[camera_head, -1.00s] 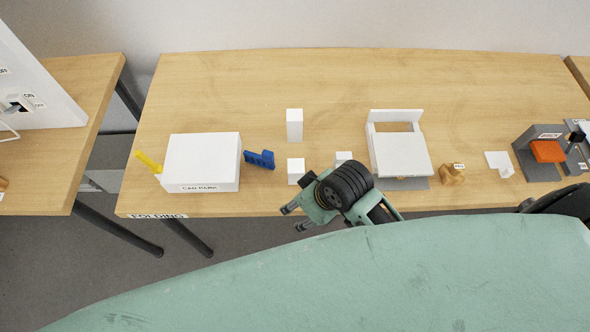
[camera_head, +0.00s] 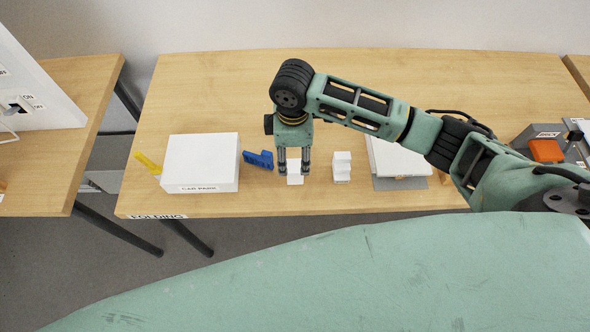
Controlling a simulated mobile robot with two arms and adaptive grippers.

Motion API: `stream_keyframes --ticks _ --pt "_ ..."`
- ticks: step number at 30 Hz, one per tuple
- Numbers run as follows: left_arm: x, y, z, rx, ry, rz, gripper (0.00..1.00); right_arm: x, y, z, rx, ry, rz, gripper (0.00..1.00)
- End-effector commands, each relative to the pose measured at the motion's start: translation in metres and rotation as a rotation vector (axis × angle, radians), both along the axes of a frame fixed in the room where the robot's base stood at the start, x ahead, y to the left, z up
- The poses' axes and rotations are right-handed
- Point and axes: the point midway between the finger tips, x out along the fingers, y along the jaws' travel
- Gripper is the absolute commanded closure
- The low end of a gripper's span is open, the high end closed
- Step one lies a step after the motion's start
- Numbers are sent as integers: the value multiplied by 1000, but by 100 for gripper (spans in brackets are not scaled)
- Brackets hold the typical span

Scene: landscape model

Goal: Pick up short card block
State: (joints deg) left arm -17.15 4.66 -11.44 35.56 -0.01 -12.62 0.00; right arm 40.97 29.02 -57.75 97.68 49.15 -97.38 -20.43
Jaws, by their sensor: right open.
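A small white block (camera_head: 295,180), which looks like the short card block, is on the wooden table toward its front edge. My right gripper (camera_head: 293,170) points down at it, open, with one finger at each side of the block's upper part in the picture. I cannot tell whether the fingertips are level with the block or still above it. My left gripper is not in view.
A white stepped block (camera_head: 342,168) stands close to the right. A blue piece (camera_head: 258,160) lies close to the left, beside a large white box (camera_head: 201,163) with a yellow piece (camera_head: 148,163). A white-and-grey fixture (camera_head: 398,165) is partly under my arm.

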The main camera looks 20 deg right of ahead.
Motion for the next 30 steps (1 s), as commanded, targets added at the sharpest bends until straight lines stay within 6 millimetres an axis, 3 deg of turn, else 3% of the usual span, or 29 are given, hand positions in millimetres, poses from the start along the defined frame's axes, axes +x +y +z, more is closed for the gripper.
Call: stream_keyframes --ticks 18,26,30 --pt "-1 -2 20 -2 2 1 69 -8 -2 -73 -1 1 0 43" --pt "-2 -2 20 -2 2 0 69 -7 -2 -76 0 -1 1 43" --pt "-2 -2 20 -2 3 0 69 -7 -2 -75 0 -1 0 55"
